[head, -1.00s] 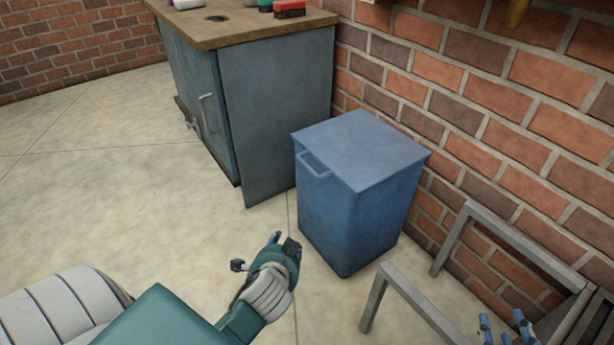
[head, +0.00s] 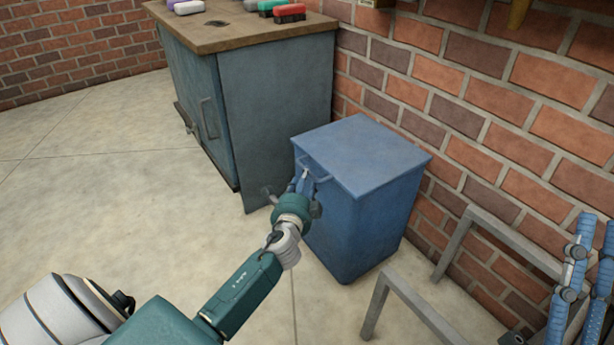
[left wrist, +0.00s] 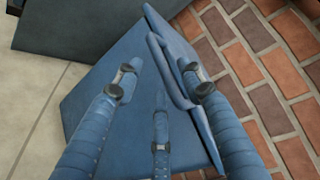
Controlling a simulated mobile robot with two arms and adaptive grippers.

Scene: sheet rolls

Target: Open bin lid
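The blue bin (head: 355,225) stands on the floor against the brick wall. Its flat lid (head: 365,153) is closed, with a bar handle (head: 318,172) at its left front edge. My left gripper (head: 304,181) is at the handle. In the left wrist view its fingers (left wrist: 158,82) are spread apart, with the bin's front face behind them. The handle (left wrist: 168,72) lies beside the right-hand finger, which partly covers it; I cannot tell if they touch. My right gripper (head: 598,228) is at the lower right, its blue fingers apart and nothing seen between them.
A blue-grey cabinet (head: 275,120) with a wooden top stands left of the bin, several coloured items on it. A grey metal frame (head: 410,305) stands right of the bin, near my right gripper. The floor (head: 110,190) at left is clear.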

